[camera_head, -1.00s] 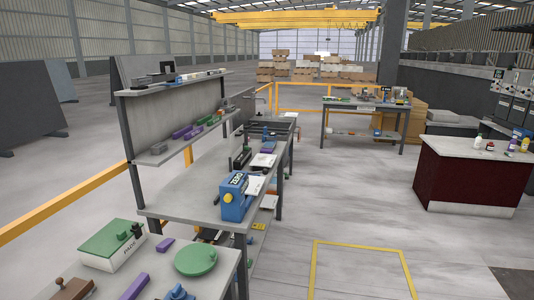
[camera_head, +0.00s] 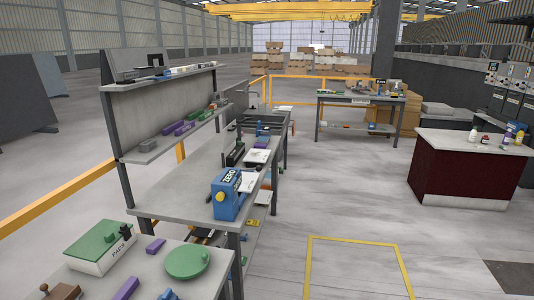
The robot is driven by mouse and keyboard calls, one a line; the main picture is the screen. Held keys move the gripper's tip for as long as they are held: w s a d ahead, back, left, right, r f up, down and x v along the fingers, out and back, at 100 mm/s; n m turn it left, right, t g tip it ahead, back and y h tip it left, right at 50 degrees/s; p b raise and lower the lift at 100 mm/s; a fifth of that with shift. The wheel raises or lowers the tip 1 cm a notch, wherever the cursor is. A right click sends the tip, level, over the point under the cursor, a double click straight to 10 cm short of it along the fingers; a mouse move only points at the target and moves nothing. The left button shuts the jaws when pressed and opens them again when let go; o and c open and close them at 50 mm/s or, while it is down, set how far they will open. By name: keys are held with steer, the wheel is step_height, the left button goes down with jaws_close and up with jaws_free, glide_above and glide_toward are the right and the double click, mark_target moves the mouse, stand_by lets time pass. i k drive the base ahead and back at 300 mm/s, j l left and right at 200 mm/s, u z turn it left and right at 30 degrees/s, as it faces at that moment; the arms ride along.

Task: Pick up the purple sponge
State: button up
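Several purple blocks show in the head view, and I cannot tell for sure which is the sponge. A short purple block (camera_head: 155,246) lies on the near grey table, between a green-topped white box and a round green disc. A longer purple block (camera_head: 125,289) lies nearer, at the bottom edge of the picture. More small purple pieces (camera_head: 180,128) lie on the lower shelf of the workbench. My gripper is not in view.
The near table (camera_head: 205,280) also holds the green-topped box (camera_head: 100,245) and green disc (camera_head: 187,262). A workbench (camera_head: 165,195) with a blue device (camera_head: 228,195) stands behind it. Open floor (camera_head: 350,210) lies to the right, before a dark red cabinet (camera_head: 460,175).

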mark_target(258, 146)
steer(key=i, duration=4.15)
steer(key=i+j+z, duration=0.2)
steer(key=i, duration=0.75)
